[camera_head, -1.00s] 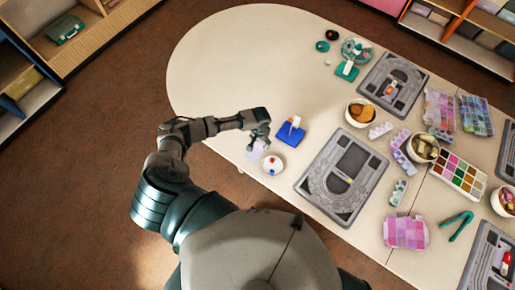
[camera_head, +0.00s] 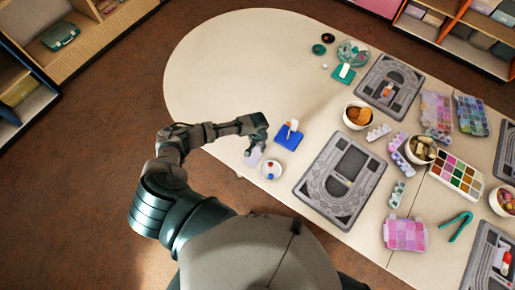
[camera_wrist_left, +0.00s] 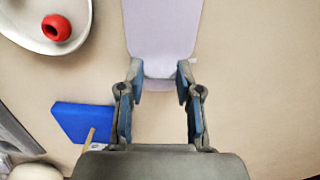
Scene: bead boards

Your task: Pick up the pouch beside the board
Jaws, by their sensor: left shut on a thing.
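A pale lavender pouch (camera_head: 252,158) lies near the table's front edge, left of a grey bead board (camera_head: 307,187), with a small white dish between them. My left gripper (camera_head: 257,149) is over the pouch's far end. In the left wrist view the pouch (camera_wrist_left: 162,28) runs up from between the fingers of my left gripper (camera_wrist_left: 160,77), which are shut on its near end. I cannot tell whether the pouch is clear of the table. My right gripper is not in view.
The white dish (camera_head: 271,179) with red and blue pieces stands close to the right of the pouch. Bowls, bead cases and more boards fill the right side. The table's left end is clear.

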